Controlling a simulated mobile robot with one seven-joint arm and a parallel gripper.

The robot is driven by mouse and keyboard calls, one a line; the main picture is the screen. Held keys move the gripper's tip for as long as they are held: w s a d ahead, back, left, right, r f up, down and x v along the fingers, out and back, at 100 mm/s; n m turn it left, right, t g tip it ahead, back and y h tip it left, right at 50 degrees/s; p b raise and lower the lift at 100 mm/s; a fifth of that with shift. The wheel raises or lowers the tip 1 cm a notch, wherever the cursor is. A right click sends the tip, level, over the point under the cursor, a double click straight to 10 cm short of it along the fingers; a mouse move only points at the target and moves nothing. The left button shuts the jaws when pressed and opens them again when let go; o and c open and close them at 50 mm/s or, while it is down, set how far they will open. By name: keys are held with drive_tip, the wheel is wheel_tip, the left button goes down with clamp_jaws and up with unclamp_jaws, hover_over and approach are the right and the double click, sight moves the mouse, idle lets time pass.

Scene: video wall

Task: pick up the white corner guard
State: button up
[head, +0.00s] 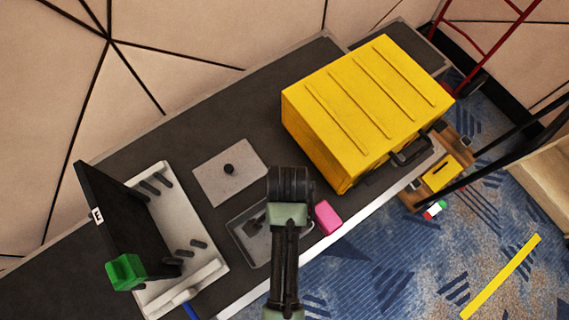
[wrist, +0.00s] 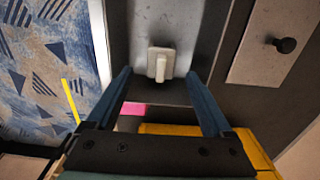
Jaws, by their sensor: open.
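A small off-white piece (wrist: 160,63), which I take to be the white corner guard, sits in a grey shallow tray (wrist: 133,28) in the wrist view. It has a squarish base and a raised part. In the head view the tray (head: 246,252) is partly covered by my arm, and I cannot make out the white piece there. My gripper (wrist: 158,74) is open, its two blue-grey fingers apart. In the wrist view the piece appears between and just past the fingertips. I cannot tell the height gap. Nothing is held.
A pink block (head: 328,217) lies beside the tray. A large yellow case (head: 365,105) stands to the right. A grey plate with a black knob (head: 215,185) lies behind the tray. Left is a white pegged base (head: 205,270) with a black panel (head: 125,220) and green corner piece (head: 125,271).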

wheel_tip(320, 180, down, 6)
drive_tip(key=shift+s+a+r, duration=0.1)
drive_tip(key=shift+a, duration=0.05)
idle(0.3)
clamp_jaws()
